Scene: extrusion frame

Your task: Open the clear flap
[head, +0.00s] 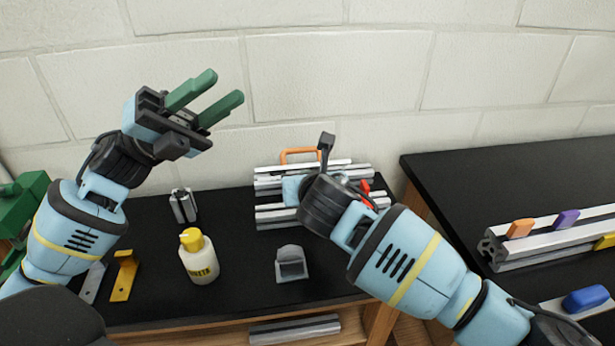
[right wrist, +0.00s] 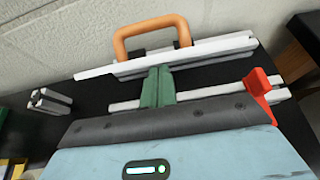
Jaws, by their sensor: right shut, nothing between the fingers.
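The extrusion frame (head: 275,215) stands on the black bench against the wall, with grey bars, an orange handle (head: 299,152) and a red part (head: 366,187). I cannot make out the clear flap in either view. My right gripper (right wrist: 158,72) has its green fingers together and empty, over the frame between its two visible bars, below the orange handle (right wrist: 152,32) and left of the red part (right wrist: 259,84). In the head view my right wrist hides its fingers and the frame's middle. My left gripper (head: 224,87) is open and empty, raised before the wall.
A yellow-capped bottle (head: 199,258), a grey block (head: 291,264), a short extrusion piece (head: 183,206) and a yellow bracket (head: 124,276) stand on the bench. Right, another black table (head: 470,180) holds a rail (head: 540,243) with coloured clips and a blue piece (head: 587,298).

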